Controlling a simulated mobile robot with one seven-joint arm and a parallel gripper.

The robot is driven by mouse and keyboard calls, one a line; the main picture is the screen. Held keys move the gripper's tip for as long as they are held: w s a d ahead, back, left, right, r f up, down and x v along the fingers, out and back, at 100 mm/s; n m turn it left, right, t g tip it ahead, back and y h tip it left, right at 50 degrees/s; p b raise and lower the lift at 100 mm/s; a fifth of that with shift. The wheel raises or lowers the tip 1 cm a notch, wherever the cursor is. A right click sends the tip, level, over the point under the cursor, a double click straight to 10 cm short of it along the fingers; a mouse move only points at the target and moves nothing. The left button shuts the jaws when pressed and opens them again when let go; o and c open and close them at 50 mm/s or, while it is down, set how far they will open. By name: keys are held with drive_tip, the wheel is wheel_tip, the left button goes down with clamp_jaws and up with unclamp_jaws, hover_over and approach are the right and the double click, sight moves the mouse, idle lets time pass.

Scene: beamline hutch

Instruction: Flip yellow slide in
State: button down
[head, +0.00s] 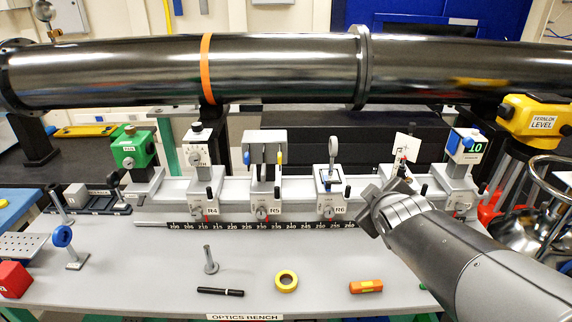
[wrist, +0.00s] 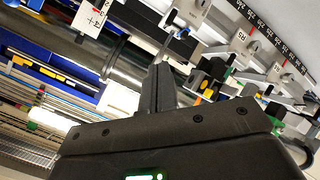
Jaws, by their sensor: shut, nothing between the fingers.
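The yellow slide (head: 280,157) is a small upright tab on the right side of the grey holder (head: 266,137) above the R5 mount. A blue tab (head: 247,157) hangs on the holder's left side. My gripper (head: 403,172) is to the right of the holder, past the R6 mount and close to the white target card (head: 405,148), well apart from the slide. In the wrist view my gripper's fingers (wrist: 160,85) are together and empty. A small yellow patch (wrist: 209,94) shows there beyond the fingers; I cannot tell whether it is the slide.
The R6 mount (head: 329,182) stands between my gripper and the holder. A black beam pipe (head: 280,68) runs above and behind the rail. A yellow ring (head: 286,281), a black marker (head: 220,292) and an orange block (head: 366,286) lie on the front of the bench.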

drive_tip(key=w+a+n+t+y, duration=0.3)
drive_tip(key=w+a+n+y, duration=0.15)
drive_tip(key=w+n, duration=0.3)
drive_tip(key=s+a+f+n+g+y, duration=0.2)
drive_tip(key=a+n+y, duration=0.4)
drive_tip(key=n+y, duration=0.3)
drive_tip(key=shift+a+f+n, duration=0.25)
drive_tip(key=shift+f+n, duration=0.15)
drive_tip(key=shift+n, duration=0.55)
drive_tip(key=shift+w+y, duration=0.1)
drive_tip(key=shift+y, duration=0.15)
approach(280, 160)
drive_tip(key=w+a, duration=0.3)
drive_tip(key=a, duration=0.2)
drive_tip(key=shift+w+a, duration=0.15)
drive_tip(key=shift+w, duration=0.45)
drive_tip(key=shift+w, duration=0.1)
